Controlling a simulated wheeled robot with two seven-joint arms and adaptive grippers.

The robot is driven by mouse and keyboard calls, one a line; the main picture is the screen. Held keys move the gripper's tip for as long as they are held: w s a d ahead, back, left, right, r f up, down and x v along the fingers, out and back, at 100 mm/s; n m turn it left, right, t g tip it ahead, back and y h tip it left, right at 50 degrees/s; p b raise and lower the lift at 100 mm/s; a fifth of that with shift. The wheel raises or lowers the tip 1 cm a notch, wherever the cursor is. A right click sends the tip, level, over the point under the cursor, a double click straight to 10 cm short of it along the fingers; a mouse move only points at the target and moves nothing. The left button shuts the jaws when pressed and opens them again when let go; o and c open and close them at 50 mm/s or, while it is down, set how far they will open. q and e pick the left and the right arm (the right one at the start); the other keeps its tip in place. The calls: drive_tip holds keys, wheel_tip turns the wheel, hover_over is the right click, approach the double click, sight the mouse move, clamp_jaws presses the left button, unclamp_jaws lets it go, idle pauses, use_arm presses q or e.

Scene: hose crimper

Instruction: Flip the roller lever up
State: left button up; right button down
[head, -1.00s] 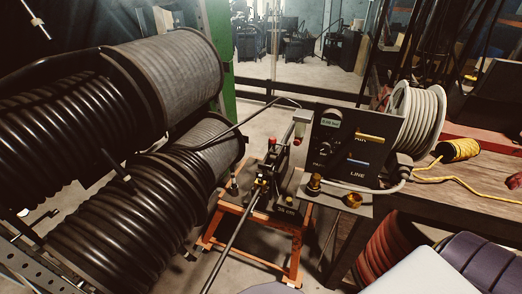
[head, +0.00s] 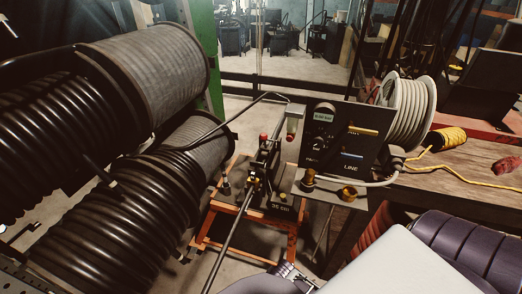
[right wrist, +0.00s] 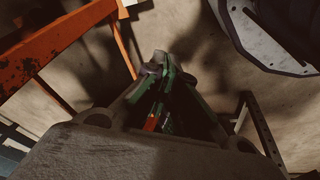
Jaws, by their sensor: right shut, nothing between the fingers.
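The hose machine (head: 268,170) stands on an orange frame (head: 222,222) in the middle of the head view. It carries a red-tipped upright part (head: 263,138), brass fittings and a long grey rod (head: 228,243) slanting down left. I cannot tell for sure which part is the roller lever. In the right wrist view, my right gripper (right wrist: 163,68) is shut and empty, with its fingertips together above the floor. The orange frame (right wrist: 62,45) is at its upper left, apart from the fingers. My left gripper is not in view.
A control box (head: 342,145) marked LINE stands right of the machine, beside a reel of pale hose (head: 410,115). Large black hose spools (head: 130,215) crowd the left. A wooden bench (head: 470,165) with yellow cord (head: 456,139) is at the right.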

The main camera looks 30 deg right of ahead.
drive_tip(key=w+r+n+t+h, duration=0.15)
drive_tip(key=w+r, duration=0.25)
drive_tip(key=r, duration=0.8)
drive_tip(key=w+r+n+t, duration=0.1)
drive_tip(key=w+r+n, duration=0.25)
drive_tip(key=r, duration=0.75)
drive_tip(key=w+d+r+n+t+h, duration=0.3)
drive_tip(key=w+d+r+n+h, duration=0.1)
drive_tip(key=w+r+n, duration=0.5)
drive_tip(key=w+d+r+n+t+h, duration=0.3)
drive_tip(key=w+r+n, duration=0.6)
drive_tip(key=r+n, duration=0.3)
drive_tip(key=shift+w+d+h, duration=0.4)
drive_tip(key=shift+d+h, duration=0.3)
drive_tip(key=shift+h, duration=0.35)
drive_tip(key=shift+w+d+t, duration=0.15)
drive_tip(key=shift+t, duration=0.1)
